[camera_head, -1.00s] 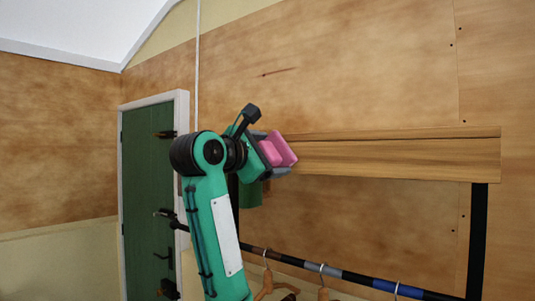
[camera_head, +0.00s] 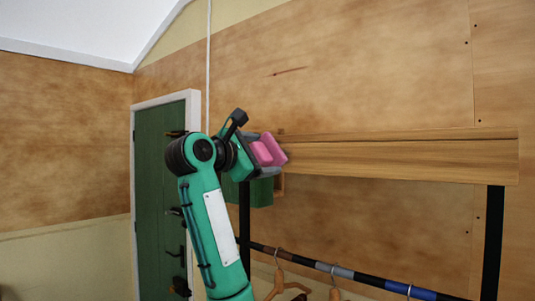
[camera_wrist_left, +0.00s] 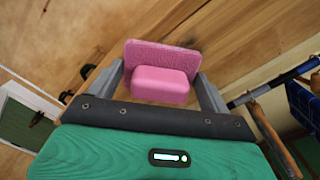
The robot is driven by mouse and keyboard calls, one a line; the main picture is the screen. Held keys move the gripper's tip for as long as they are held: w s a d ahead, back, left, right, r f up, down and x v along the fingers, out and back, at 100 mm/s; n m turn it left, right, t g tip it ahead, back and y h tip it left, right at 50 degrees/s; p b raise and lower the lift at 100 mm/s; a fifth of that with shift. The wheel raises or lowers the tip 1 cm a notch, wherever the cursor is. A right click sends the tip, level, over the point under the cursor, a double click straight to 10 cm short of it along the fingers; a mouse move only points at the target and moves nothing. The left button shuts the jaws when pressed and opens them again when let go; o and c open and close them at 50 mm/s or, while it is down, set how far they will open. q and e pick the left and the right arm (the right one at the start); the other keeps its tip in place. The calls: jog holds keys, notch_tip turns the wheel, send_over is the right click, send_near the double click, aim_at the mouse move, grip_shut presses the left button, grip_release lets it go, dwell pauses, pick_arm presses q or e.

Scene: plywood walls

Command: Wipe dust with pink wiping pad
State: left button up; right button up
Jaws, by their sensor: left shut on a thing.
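My left gripper (camera_head: 274,157) is raised at the left end of a wooden shelf (camera_head: 420,158). It is shut on the pink wiping pad (camera_head: 268,150), whose flat face points away from the gripper. In the left wrist view the pad (camera_wrist_left: 162,70) sits between the two grey fingers of the left gripper (camera_wrist_left: 161,84), with its block-shaped grip towards me. I cannot tell whether the pad touches the shelf. No separate dust patch can be made out. My right gripper is not in view.
Below the shelf runs a clothes rail (camera_head: 345,271) with wooden hangers (camera_head: 280,281), on black posts (camera_head: 493,240). A green door (camera_head: 160,200) with a white frame stands at the left. A green object (camera_head: 261,191) is behind my gripper.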

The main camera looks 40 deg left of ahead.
pick_arm(q)
jog(key=a, duration=0.8)
jog(key=shift+d, duration=3.9)
jog(key=shift+s+d+b, duration=0.2)
jog(key=shift+d+b, duration=0.15)
jog(key=shift+d, duration=2.8)
jog(key=shift+a, duration=0.1)
jog(key=shift+s, duration=0.1)
jog(key=shift+s+a, duration=0.1)
jog(key=shift+s, duration=0.2)
jog(key=shift+s+a+b, duration=0.15)
jog(key=shift+s+b, duration=0.4)
jog(key=shift+s, duration=2)
